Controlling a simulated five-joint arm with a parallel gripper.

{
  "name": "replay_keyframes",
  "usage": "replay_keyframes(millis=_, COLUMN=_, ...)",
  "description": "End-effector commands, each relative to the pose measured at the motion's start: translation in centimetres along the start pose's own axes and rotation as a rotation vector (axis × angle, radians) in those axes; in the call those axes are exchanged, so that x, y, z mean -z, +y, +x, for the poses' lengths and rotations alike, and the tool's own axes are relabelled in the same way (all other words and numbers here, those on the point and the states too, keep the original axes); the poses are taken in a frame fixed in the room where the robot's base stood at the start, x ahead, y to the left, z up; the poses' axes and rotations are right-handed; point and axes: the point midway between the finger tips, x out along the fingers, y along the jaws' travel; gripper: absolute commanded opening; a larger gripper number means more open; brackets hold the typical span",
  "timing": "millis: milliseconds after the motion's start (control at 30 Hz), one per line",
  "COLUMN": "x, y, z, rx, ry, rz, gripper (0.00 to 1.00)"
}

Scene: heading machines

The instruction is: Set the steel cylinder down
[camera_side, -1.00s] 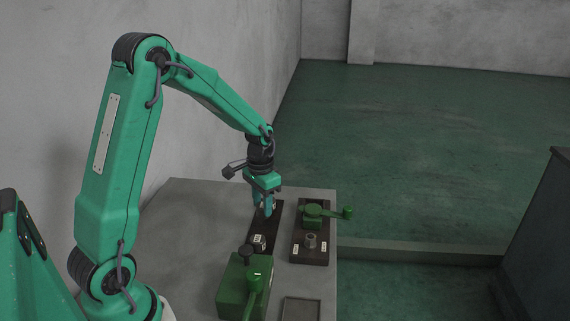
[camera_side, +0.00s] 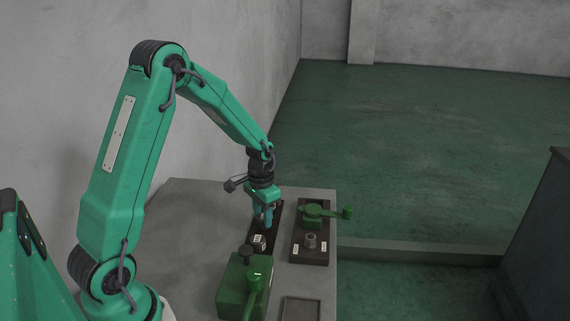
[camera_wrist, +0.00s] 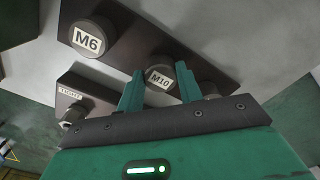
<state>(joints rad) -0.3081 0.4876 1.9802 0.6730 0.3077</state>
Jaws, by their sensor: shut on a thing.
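The steel cylinder (camera_wrist: 160,76), grey with an M10 label on its end, sits between the two fingers of my gripper (camera_wrist: 160,88) in the wrist view. My gripper is shut on it. In the side view my gripper (camera_side: 267,222) points down, low over the long dark board (camera_side: 278,212), and the held cylinder is too small to make out there. The dark board also lies behind the cylinder in the wrist view (camera_wrist: 128,35). I cannot tell whether the cylinder touches the board.
An M6 cylinder (camera_wrist: 90,38) stands on the same board. A second board (camera_side: 310,257) bears a grey ring part (camera_side: 310,241) and a green lever device (camera_side: 312,211). A green lever box (camera_side: 240,285) stands in front.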

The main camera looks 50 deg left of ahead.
Motion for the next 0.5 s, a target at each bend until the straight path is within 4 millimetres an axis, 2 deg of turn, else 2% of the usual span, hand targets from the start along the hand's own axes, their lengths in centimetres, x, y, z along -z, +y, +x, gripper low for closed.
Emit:
replay_keyframes(millis=133, x=0.02, y=-0.01, z=0.3, rx=0.0, ry=0.0, rz=0.0, gripper=0.03)
replay_keyframes(millis=167, x=-0.01, y=0.0, z=0.31, rx=0.0, ry=0.0, rz=0.0, gripper=0.41)
replay_keyframes(millis=233, x=-0.01, y=0.0, z=0.3, rx=0.0, ry=0.0, rz=0.0, gripper=0.55)
replay_keyframes(millis=500, x=-0.01, y=0.0, z=0.27, rx=0.0, ry=0.0, rz=0.0, gripper=0.57)
